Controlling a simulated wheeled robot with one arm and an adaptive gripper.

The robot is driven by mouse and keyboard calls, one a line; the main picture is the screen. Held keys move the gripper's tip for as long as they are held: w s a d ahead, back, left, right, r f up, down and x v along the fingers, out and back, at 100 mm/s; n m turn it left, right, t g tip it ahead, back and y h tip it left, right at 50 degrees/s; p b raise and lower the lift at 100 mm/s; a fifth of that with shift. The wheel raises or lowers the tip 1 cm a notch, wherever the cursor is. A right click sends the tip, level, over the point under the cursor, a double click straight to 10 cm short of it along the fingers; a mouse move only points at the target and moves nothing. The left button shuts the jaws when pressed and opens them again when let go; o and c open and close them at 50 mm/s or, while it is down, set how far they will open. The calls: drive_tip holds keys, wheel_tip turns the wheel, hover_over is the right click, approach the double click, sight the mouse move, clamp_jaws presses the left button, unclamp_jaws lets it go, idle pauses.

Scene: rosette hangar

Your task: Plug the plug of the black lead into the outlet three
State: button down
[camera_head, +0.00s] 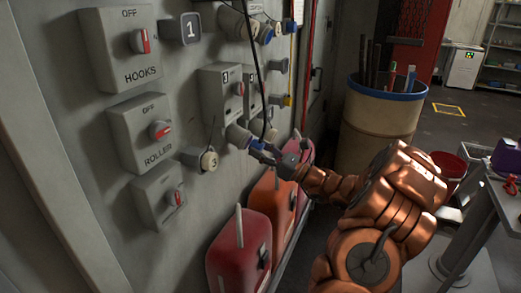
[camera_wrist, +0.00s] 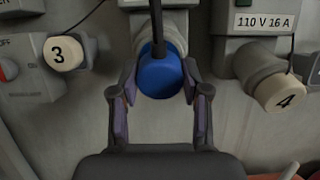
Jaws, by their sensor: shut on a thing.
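My gripper (camera_head: 262,151) is shut on a blue plug (camera_wrist: 160,78), with one finger on each side of it. The black lead (camera_wrist: 156,25) runs up from the plug; in the head view the black lead (camera_head: 258,70) hangs down the wall to it. The plug is right in front of a grey socket (camera_head: 237,134); I cannot tell whether it is seated in it. Outlet three (camera_head: 209,160), with a round cream cap marked 3, is to the left of the plug. Outlet three also shows in the wrist view (camera_wrist: 60,52). Its cap covers its opening.
A cap marked 4 (camera_wrist: 283,92) is to the right of the plug. Grey switch boxes HOOKS (camera_head: 125,45) and ROLLER (camera_head: 140,130) stick out of the wall at left. Red cans (camera_head: 240,250) stand below the outlets. A barrel (camera_head: 378,130) stands to the right.

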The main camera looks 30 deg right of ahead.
drive_tip(key=shift+w+a+r, duration=0.2)
drive_tip(key=shift+w+a, duration=0.1)
drive_tip(key=shift+w, duration=0.05)
idle(0.8)
drive_tip(key=shift+c, duration=2.3)
unclamp_jaws()
